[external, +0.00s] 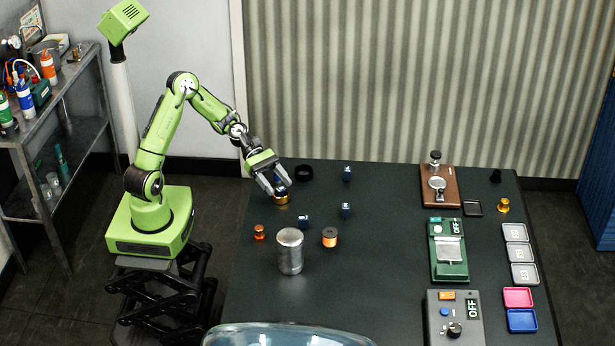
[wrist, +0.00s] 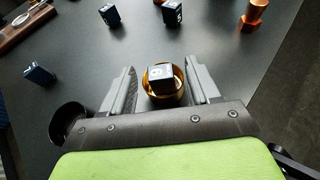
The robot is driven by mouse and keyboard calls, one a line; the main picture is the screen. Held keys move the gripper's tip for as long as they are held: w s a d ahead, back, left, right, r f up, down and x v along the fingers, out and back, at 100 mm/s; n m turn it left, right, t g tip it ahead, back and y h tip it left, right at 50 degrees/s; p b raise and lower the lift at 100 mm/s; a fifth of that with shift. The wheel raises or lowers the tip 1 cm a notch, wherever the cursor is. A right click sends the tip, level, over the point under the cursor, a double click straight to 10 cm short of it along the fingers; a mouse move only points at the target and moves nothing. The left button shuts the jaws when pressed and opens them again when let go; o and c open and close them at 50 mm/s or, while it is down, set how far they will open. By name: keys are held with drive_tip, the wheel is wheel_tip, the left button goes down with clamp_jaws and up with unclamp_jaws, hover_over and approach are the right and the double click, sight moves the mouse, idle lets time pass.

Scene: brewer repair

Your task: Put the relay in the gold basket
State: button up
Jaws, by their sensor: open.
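A gold basket (external: 281,201), a small round cup, stands at the left of the dark table. In the wrist view the basket (wrist: 163,97) lies between my fingers. A small dark block with a white-marked face, seemingly the relay (wrist: 160,77), sits tilted in the basket; its lower part is hidden by the rim. My gripper (external: 274,191) is open around the block and basket, pointing down. In the wrist view both fingers of my gripper (wrist: 164,85) stand apart from the block, with gaps on either side.
Similar blue blocks (external: 346,173) (external: 345,210) (external: 303,221) stand nearby. A black ring (external: 304,172) is close to my gripper. A copper part (external: 259,231), a metal canister (external: 290,251) and a copper spool (external: 329,237) stand nearer the front. The table's middle right is clear, before the devices.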

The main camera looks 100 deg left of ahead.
wheel_tip(320, 180, up, 7)
drive_tip(key=p, duration=0.9)
drive_tip(key=s+d+r+m+g+y, duration=0.1)
drive_tip(key=s+d+m+g+y, duration=0.55)
drive_tip(key=m, duration=0.75)
drive_tip(key=s+a+r+m+t+y, duration=0.1)
drive_tip(key=s+r+m, duration=0.3)
drive_tip(key=s, duration=0.5)
drive_tip(key=s+a+r+m+t+y, duration=0.1)
drive_tip(key=s+r+m+y, duration=0.1)
drive_tip(key=s+r+m, duration=0.3)
drive_tip(key=s+m, duration=0.4)
drive_tip(key=shift+s+t, duration=0.35)
drive_tip(key=shift+s, duration=0.05)
